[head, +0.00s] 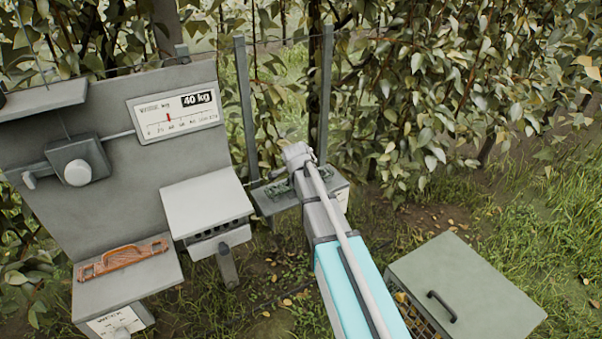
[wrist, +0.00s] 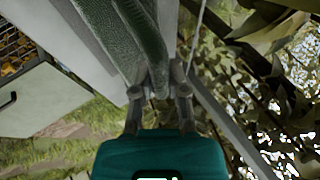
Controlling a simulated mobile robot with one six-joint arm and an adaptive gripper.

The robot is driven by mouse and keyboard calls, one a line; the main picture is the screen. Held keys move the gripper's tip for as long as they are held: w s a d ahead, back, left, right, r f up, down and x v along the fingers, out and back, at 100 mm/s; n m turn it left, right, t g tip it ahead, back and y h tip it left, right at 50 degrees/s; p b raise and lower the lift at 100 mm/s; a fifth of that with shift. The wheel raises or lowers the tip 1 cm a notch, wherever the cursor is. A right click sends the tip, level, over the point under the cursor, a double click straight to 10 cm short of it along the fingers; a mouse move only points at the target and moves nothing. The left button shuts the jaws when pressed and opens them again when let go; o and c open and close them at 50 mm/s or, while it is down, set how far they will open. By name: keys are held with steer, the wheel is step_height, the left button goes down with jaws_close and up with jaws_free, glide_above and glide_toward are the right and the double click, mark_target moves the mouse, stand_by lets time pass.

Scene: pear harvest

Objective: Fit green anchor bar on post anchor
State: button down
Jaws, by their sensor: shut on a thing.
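In the head view my gripper (head: 297,158) is at the small grey shelf between two upright metal posts, largely hidden by my own arm. Something dark green (head: 282,189) lies along this shelf beside my gripper; it looks like the green anchor bar, but its ends are partly covered. In the wrist view my gripper (wrist: 159,91) is shut on a dark green, ribbed bar (wrist: 140,38) that runs up out of the picture. I cannot make out the post anchor clearly or tell whether the bar is seated on it.
At left stands a grey board with a 40 kg scale (head: 178,110), a white-topped box (head: 206,201) and an orange handled bar (head: 124,257) on a shelf. A lidded green crate (head: 466,290) stands at lower right. Leafy branches (head: 430,90) crowd the back right.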

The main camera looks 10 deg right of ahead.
steer(key=shift+f+b, duration=0.4)
steer(key=shift+f, duration=0.05)
stand_by(0.6)
steer(key=c, duration=0.6)
jaws_free()
steer(key=shift+r, duration=0.1)
step_height(320, 180, up, 11)
steer(key=p, duration=1.2)
steer(key=shift+s+d+f+m+g+h+b, duration=0.3)
steer(key=shift+s+d+m+g+h, duration=0.5)
steer(key=shift+s+d+m, duration=1.3)
steer(key=shift+s+d+f+m+g+h+b, duration=0.15)
steer(key=shift+s+d+m+g+h+b, duration=0.45)
steer(key=shift+s+d+m, duration=1.45)
steer(key=shift+s+d+f+m+g+h+b, duration=0.2)
steer(key=shift+s+d+m+g+h, duration=0.75)
steer(key=shift+s+d, duration=2.05)
steer(key=shift+w, duration=0.1)
